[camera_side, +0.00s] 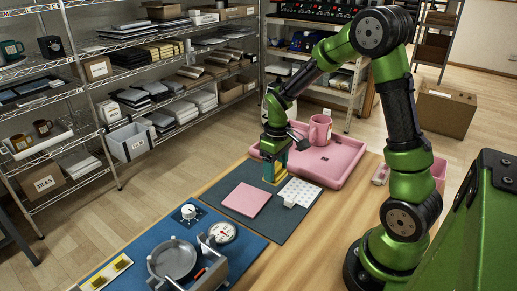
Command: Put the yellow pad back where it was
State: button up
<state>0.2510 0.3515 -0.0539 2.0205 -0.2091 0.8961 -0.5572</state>
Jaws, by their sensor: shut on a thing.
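My gripper (274,168) points down over the back part of a dark grey mat (230,182). It is shut on a small yellow thing (268,176), which seems to be the yellow pad. The fingers hide part of it, and I cannot tell whether its lower edge touches the mat. A flat pink pad (246,200) lies on the mat to the front left of my gripper. A white dotted sheet (306,192) with a small white block (290,202) on it lies to the front right.
A pink tray (350,178) with a pink mug (320,130) stands behind right. On the blue mat (140,259) at the front are a grey press (173,260), a round gauge (223,232), a knob box (188,213) and a yellow-and-white strip (107,272). Shelves stand behind.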

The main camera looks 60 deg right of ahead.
jog(key=w+d, duration=0.1)
jog(key=w, duration=0.2)
jog(key=w+d, duration=0.1)
jog(key=w, duration=0.3)
jog(key=w+d+f, duration=0.1)
jog(key=w, duration=0.2)
jog(key=shift+w+d, duration=0.1)
jog(key=shift+w, duration=0.25)
jog(key=shift+f, duration=1.75)
jog(key=shift+f, duration=0.15)
jog(key=o, duration=1)
